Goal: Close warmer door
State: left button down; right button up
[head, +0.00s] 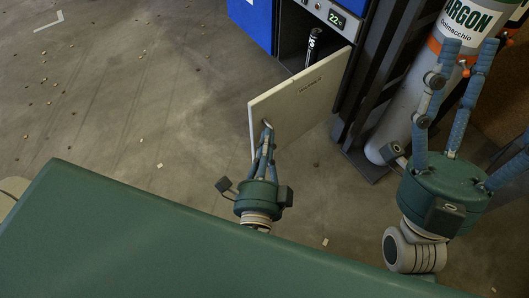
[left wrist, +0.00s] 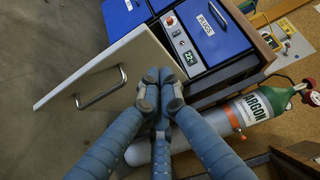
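The warmer door (head: 303,97) is a pale flat panel standing open from the cabinet front in the head view. In the left wrist view the door (left wrist: 112,68) fills the upper left, with a metal bar handle (left wrist: 101,91). My left gripper (head: 267,134) is in front of the door, its fingers drawn together and nothing seen between them. In the wrist view the fingertips (left wrist: 160,76) overlap the door right of the handle; contact cannot be told. The warmer display (head: 337,18) reads 22. My right gripper (head: 462,55) has its fingers spread, empty.
A dark bottle-like object (head: 312,47) stands in the opening behind the door. A white argon cylinder (head: 405,110) stands right of the cabinet. The floor (head: 130,90) left of the door is mostly clear.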

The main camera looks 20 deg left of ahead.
aim_at(261, 103)
pick_arm(q)
jog(key=shift+w+a, duration=0.7)
jog(key=shift+w, duration=0.25)
jog(key=shift+w+a, duration=0.65)
jog(key=shift+w, duration=0.35)
jog(key=shift+w+a, duration=0.7)
jog(key=shift+w, duration=0.25)
